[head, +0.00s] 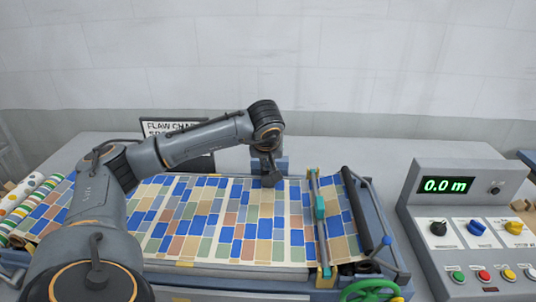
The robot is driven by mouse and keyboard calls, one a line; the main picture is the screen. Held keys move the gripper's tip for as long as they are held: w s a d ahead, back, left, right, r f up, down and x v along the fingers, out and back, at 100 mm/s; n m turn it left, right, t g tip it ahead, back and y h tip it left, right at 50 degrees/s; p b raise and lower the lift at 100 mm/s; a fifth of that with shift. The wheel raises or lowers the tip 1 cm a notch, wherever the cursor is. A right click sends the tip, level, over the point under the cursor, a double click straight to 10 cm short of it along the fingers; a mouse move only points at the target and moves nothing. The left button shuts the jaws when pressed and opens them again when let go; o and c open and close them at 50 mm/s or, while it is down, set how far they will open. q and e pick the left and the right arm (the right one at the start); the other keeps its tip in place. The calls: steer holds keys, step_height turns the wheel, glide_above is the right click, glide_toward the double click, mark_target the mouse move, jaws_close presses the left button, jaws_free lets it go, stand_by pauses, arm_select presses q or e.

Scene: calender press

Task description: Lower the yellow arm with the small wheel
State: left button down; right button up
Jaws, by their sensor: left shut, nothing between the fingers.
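My right gripper is out of view.
A dark roller (356,212) and a blue-knobbed lever (384,243) stand right of the bar. A green handwheel (370,291) is at the front. A control box (474,232) reads 0.0 m. My left arm partly covers a sign (168,127). Patterned rolls (25,200) lie at left.

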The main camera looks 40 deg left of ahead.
arm_select(q)
steer(key=s+d+r+b, duration=0.2)
steer(key=s+d+r, duration=0.3)
steer(key=s+d, duration=0.1)
steer(key=shift+s+d, duration=0.25)
steer(key=shift+s, duration=0.5)
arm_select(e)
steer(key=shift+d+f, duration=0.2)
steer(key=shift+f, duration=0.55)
